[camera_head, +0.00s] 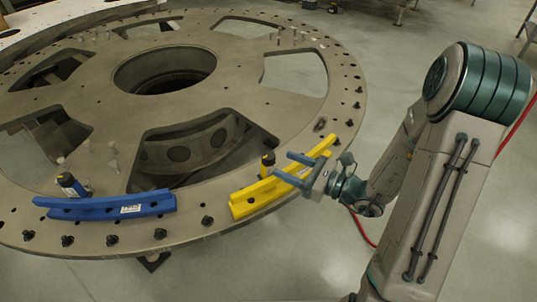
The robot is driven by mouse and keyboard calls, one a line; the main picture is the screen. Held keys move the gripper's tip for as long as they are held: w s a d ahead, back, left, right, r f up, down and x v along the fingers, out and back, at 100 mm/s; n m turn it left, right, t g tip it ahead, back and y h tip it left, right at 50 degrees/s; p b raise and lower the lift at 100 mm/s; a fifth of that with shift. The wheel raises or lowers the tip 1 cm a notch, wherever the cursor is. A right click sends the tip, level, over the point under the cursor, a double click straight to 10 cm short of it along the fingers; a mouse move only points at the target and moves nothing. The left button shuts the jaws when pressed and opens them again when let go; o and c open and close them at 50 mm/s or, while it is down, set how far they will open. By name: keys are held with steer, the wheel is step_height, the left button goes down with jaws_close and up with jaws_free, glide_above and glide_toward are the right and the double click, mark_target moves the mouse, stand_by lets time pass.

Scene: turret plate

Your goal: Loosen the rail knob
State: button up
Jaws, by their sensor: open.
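A yellow rail (246,202) lies along the front right rim of the round turret plate (195,180). A similar knob (68,181) stands tilted behind a blue rail (120,208) at the front left. My gripper (281,163) reaches in from the right above the yellow rail, with its two blue-grey fingers apart. The fingertips point at the knob by the yellow rail and appear just short of it. Nothing shows between the fingers, which hide part of the yellow rail.
Black bolts (207,221) line the plate's outer rim. Several pale pegs (113,160) stand on the plate near the blue rail. Large cutouts and a round central hole (165,72) open through the plate. A red cable lies on the floor at the right. The front floor is clear.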

mark_target(268, 155)
steer(key=p+x, duration=0.1)
steer(key=x, duration=0.5)
steer(key=shift+w+a, duration=0.15)
steer(key=shift+a, duration=0.1)
steer(key=c, duration=1)
